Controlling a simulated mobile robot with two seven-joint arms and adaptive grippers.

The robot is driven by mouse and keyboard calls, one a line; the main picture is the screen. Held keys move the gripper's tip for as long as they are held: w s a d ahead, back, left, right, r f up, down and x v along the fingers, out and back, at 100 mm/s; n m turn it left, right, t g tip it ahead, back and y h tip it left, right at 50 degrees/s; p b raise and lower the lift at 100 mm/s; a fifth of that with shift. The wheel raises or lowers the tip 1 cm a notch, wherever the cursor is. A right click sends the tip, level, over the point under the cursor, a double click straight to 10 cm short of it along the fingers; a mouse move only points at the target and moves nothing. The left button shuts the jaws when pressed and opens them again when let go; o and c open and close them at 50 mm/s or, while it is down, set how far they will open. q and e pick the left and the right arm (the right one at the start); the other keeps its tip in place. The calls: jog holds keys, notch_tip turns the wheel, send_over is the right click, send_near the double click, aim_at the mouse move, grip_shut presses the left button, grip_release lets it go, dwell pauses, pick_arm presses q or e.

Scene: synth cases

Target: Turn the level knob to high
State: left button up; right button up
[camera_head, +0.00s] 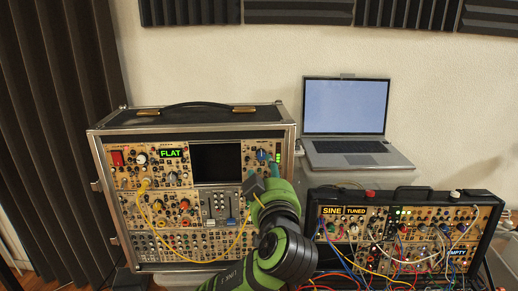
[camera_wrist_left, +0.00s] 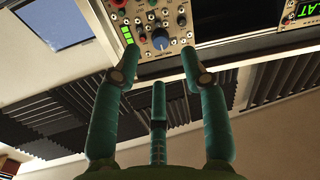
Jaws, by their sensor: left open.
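The level knob is most likely the blue knob (camera_head: 262,155) at the upper right of the large synth case's panel, beside a small column of green lights (camera_head: 278,158). In the left wrist view the blue knob (camera_wrist_left: 160,41) shows upside down, with the lit green bars (camera_wrist_left: 127,35) to its left. My left gripper (camera_head: 266,179) is just below the knob in the head view. In the wrist view its teal fingers (camera_wrist_left: 159,56) are spread, with the knob between and beyond the tips, apparently untouched. My right gripper is not in view.
The large synth case (camera_head: 110,213) has a dark screen (camera_head: 216,163), a green FLAT display (camera_head: 171,153), sliders and a yellow cable (camera_head: 146,208). A smaller synth case (camera_head: 490,233) with many cables stands right. An open laptop (camera_head: 344,107) sits behind.

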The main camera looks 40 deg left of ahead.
aim_at(261, 156)
pick_arm(q)
jog(key=shift+w+a+r+p, duration=0.3)
jog(key=shift+w+a+p, duration=0.1)
jog(key=shift+a+p, duration=0.15)
jog(key=shift+w+a+r+p, duration=0.25)
jog(key=shift+w+a+p, duration=0.15)
jog(key=shift+a+p, duration=0.15)
jog(key=shift+f+p+x, duration=0.2)
jog(key=shift+p+x, duration=0.15)
jog(key=shift+x, duration=0.9)
jog(key=shift+w+a, duration=0.2)
jog(key=shift+f, duration=0.1)
jog(key=shift+d, duration=0.15)
grip_shut()
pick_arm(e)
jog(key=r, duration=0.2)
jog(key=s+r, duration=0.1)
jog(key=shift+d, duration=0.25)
